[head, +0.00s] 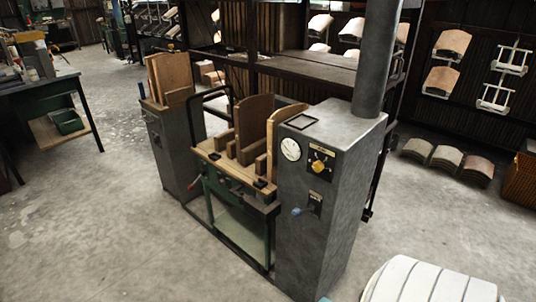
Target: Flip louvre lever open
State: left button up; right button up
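A tall grey metal cabinet (325,215) with a round pipe (376,60) rising from its top stands right of centre in the head view. Its front bears a white dial gauge (290,149), a yellow knob (318,165) and a small dark plate (315,204). A lever with a blue knob (297,211) sticks out to the left from that plate. A lever with a red knob (194,184) shows on the left side of the machine. No readable label tells which is the louvre lever. Neither of my grippers is in view.
A green-framed bench (238,210) with curved wooden boards (254,122) stands between the grey cabinet and a lower one (165,145). A white ribbed shape (425,283), unclear what, fills the lower right. Concrete floor (120,230) is clear in front and left.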

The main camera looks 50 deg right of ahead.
aim_at(313, 208)
jog(key=z, duration=1.7)
